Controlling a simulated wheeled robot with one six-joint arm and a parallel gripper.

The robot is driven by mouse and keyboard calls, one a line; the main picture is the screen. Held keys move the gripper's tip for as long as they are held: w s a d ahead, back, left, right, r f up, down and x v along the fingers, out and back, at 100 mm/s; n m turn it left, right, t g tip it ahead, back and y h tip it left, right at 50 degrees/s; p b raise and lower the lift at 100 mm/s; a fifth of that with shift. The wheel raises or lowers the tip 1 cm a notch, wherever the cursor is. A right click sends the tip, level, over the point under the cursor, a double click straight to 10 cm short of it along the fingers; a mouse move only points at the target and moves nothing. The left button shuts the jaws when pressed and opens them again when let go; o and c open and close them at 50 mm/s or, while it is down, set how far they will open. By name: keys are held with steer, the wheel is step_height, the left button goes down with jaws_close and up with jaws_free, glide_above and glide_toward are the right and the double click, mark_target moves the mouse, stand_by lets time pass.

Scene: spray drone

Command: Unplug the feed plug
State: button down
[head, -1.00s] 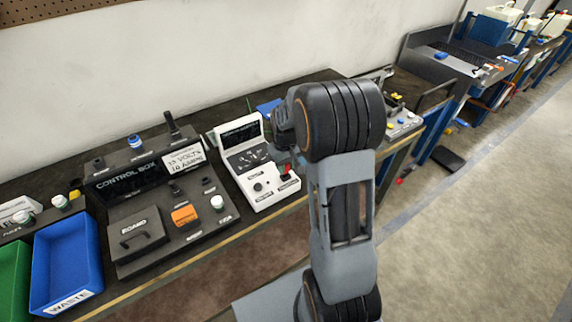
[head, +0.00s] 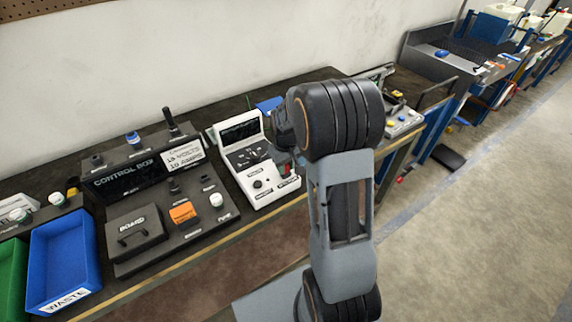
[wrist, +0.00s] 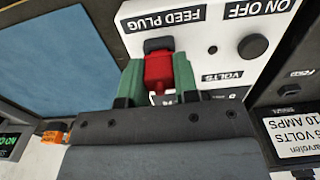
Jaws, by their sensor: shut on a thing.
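The red feed plug (wrist: 158,72) is at the white supply unit (wrist: 190,30), beside its FEED PLUG label. A dark piece (wrist: 158,45) shows at the plug's far end. My gripper (wrist: 158,82) has a green finger on each side of the plug and is shut on it. Whether the plug is seated in its socket I cannot tell. In the head view the white unit (head: 240,158) stands on the bench, and a bit of red shows at its right edge, largely hidden by my arm.
A dark control box (head: 120,180) with a board cover, orange piece and knobs is left of the unit. A blue waste bin (head: 65,262) is at the far left. A blue flat surface (wrist: 50,60) lies beside the unit in the wrist view. Open floor is at right.

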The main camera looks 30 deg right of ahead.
steer(key=shift+f, duration=0.45)
steer(key=c, duration=0.8)
jaws_free()
steer(key=shift+r, duration=0.1)
step_height(320, 180, up, 14)
steer(key=shift+f+b, duration=0.15)
steer(key=shift+b, duration=0.4)
steer(key=s+a+t, duration=0.1)
steer(key=s+a, duration=0.2)
steer(key=s, duration=0.2)
steer(key=s+a+t, duration=0.1)
steer(key=s+a, duration=0.2)
steer(key=s, duration=0.2)
steer(key=s+a+m+t, duration=0.1)
steer(key=s+a+t, duration=0.1)
steer(key=s, duration=0.4)
steer(key=shift+a, duration=0.6)
